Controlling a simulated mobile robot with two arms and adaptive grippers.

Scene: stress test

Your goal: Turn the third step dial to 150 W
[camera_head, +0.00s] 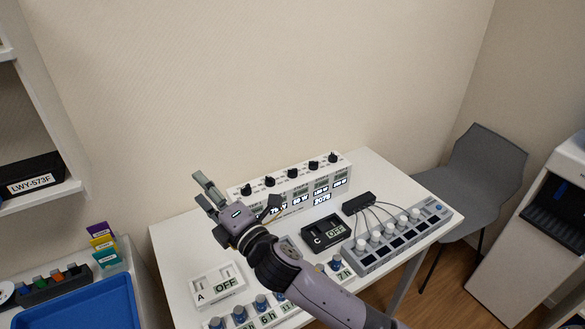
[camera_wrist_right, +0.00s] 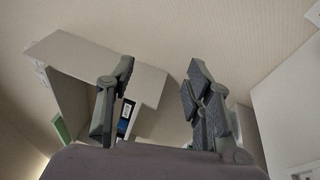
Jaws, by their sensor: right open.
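The white step-dial unit (camera_head: 239,199) stands at the back of the white table, with a row of several black dials along its top. The third dial from the left (camera_head: 292,173) is uncovered; its pointer setting is too small to read. Watt displays show on the unit's front, with a larger reading below; my right arm hides the front's left part. My right gripper (camera_head: 208,189) is open and empty, raised left of the unit and apart from the dials. In the right wrist view its fingers (camera_wrist_right: 158,80) stand apart with nothing between them. My left gripper is not in view.
A white box marked A (camera_head: 217,286), a black box marked C (camera_head: 326,233) and a grey strip with white knobs (camera_head: 403,239) are on the table. Blue knobs line its front. A blue tray (camera_head: 85,306) is at left, a grey chair (camera_head: 470,180) at right.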

